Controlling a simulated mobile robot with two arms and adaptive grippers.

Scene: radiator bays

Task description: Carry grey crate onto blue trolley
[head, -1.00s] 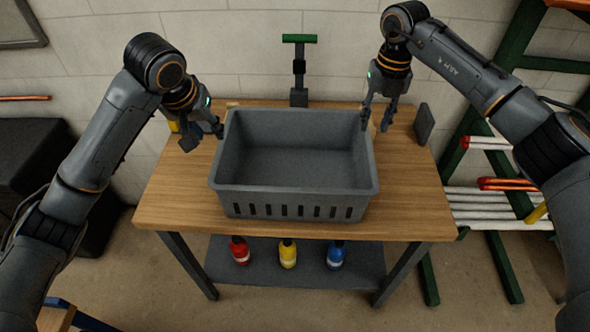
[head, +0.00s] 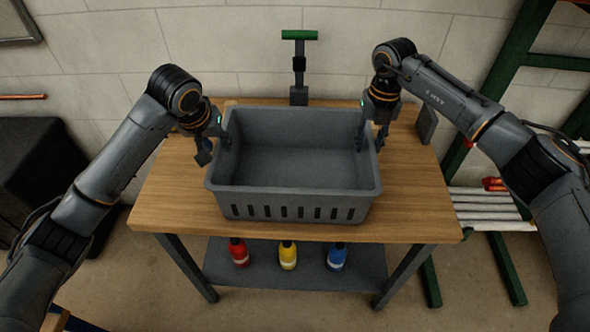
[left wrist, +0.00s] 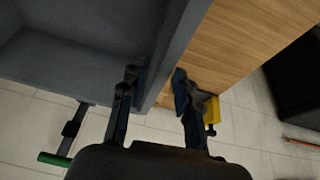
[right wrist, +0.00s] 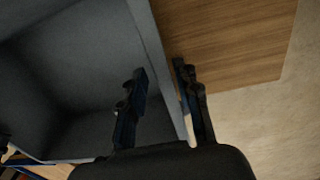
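The empty grey crate (head: 295,213) stands upright on the wooden workbench. My left gripper (head: 214,150) is at the crate's left wall. In the left wrist view my left gripper (left wrist: 155,85) is open, one finger inside and one outside the wall (left wrist: 172,50). My right gripper (head: 371,140) is at the right wall. In the right wrist view my right gripper (right wrist: 163,85) is open, its fingers on either side of the wall (right wrist: 150,40). A bit of blue frame (head: 85,322) shows at the bottom left; I cannot tell whether it is the trolley.
The workbench (head: 180,215) has free wood around the crate. A green-handled tool (head: 299,65) stands behind it. Red, yellow and blue bottles (head: 288,255) stand on the lower shelf. A green rack (head: 500,90) is at the right, a black box (head: 40,165) at the left.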

